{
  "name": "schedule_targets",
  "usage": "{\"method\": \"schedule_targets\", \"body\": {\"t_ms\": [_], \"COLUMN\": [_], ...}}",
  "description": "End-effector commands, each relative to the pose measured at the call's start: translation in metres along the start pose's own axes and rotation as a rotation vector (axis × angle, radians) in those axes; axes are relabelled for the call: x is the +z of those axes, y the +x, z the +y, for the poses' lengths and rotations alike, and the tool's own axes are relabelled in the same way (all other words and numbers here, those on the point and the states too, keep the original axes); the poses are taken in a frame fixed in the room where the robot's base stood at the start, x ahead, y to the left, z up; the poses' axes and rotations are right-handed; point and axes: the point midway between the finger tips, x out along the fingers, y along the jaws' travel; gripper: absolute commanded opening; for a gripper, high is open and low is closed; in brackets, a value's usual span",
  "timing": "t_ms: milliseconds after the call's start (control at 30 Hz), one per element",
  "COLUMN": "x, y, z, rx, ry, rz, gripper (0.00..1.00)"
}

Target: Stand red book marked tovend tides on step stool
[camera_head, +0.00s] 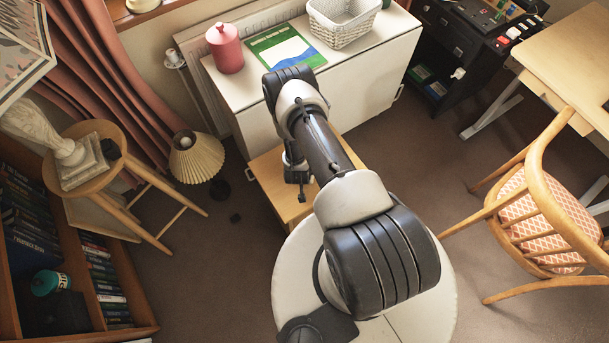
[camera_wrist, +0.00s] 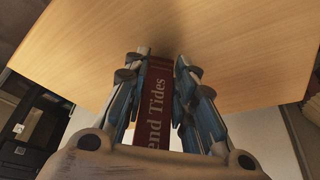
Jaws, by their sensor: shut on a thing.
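The red book (camera_wrist: 154,105) is between the fingers of my gripper (camera_wrist: 162,64) in the wrist view, with "end Tides" in pale letters along its spine. My gripper is shut on it. A light wooden surface (camera_wrist: 215,45) fills the upper part of that view beyond the book's far end. I cannot tell if the book touches it. In the head view, the wooden step stool (camera_head: 268,176) stands in front of the white cabinet, partly hidden by my arm. My gripper (camera_head: 299,190) is over the stool there, and the book is hidden or too small to make out.
The white cabinet (camera_head: 378,72) holds a red canister (camera_head: 225,50), a green and blue book (camera_head: 286,48) and a white basket (camera_head: 342,22). A pleated lamp (camera_head: 196,158) and a round stool (camera_head: 86,190) with a bust stand left. A chair (camera_head: 535,215) stands right.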

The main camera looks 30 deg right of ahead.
Motion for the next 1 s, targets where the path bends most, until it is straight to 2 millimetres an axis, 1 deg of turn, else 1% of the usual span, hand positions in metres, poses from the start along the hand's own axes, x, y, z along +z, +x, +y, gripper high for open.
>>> {"method": "schedule_targets", "body": {"t_ms": [67, 100, 367, 667, 767, 867, 1000], "x": [0.001, 0.001, 0.001, 0.001, -0.001, -0.001, -0.002], "y": [0.004, 0.002, 0.002, 0.002, -0.003, -0.018, -0.049], "z": [0.000, 0.000, 0.000, 0.000, 0.000, 0.000, -0.001], "rx": [-0.001, 0.000, 0.000, 0.000, 0.000, 0.000, 0.000], "ry": [0.000, 0.000, 0.000, 0.000, 0.000, -0.002, -0.003], "rz": [0.001, 0.000, 0.000, 0.000, 0.000, -0.001, -0.001], "gripper": [0.00, 0.27, 0.44, 0.45, 0.45, 0.45, 0.45]}}
